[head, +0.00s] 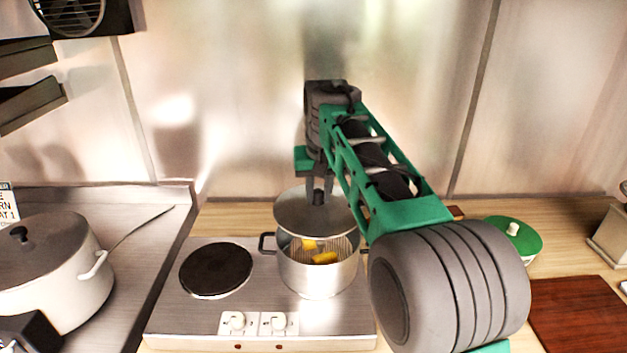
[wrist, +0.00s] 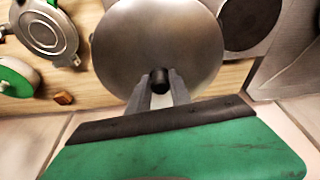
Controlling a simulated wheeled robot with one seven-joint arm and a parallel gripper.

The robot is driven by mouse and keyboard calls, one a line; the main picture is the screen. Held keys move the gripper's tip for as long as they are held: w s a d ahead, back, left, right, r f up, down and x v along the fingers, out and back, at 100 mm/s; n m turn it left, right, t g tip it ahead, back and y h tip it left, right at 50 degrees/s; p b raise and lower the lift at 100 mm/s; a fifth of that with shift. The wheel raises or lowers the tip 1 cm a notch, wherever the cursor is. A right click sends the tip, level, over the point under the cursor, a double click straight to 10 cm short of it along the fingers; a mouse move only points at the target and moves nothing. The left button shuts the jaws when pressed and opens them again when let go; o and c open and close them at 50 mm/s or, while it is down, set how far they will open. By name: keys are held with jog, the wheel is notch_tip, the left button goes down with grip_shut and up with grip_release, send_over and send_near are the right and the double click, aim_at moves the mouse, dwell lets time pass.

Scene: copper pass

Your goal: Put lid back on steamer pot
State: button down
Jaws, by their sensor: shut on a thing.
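The steamer pot (head: 318,277) stands on the right side of the two-plate cooker in the head view, its front open with yellow pieces (head: 325,258) showing inside. The grey lid (head: 312,215) is above the pot, covering its back part in the picture. My gripper (head: 318,190) is shut on the lid's black knob and holds it from above. In the wrist view the lid (wrist: 155,40) fills the top middle, and the fingers (wrist: 160,90) close around the knob (wrist: 159,79). Whether the lid's far edge touches the pot rim is hidden.
A bare dark hotplate (head: 216,269) is left of the pot. A large lidded pot (head: 55,275) stands at far left. A green-lidded container (head: 514,236) and a brown board (head: 580,318) are at right. The metal wall (head: 240,100) is behind.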

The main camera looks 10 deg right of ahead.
aim_at(319, 204)
jog(key=shift+s+f+b, duration=0.1)
jog(key=shift+f+b, duration=2.1)
jog(key=shift+f, duration=0.2)
jog(key=shift+f+b, duration=0.45)
jog(key=shift+f, duration=0.35)
jog(key=shift+s+r, duration=0.1)
jog(key=shift+s, duration=0.05)
jog(key=shift+f+p, duration=0.2)
jog(key=shift+p, duration=0.1)
jog(key=c, duration=1.1)
grip_release()
jog(key=shift+o, duration=0.3)
jog(key=o, duration=0.4)
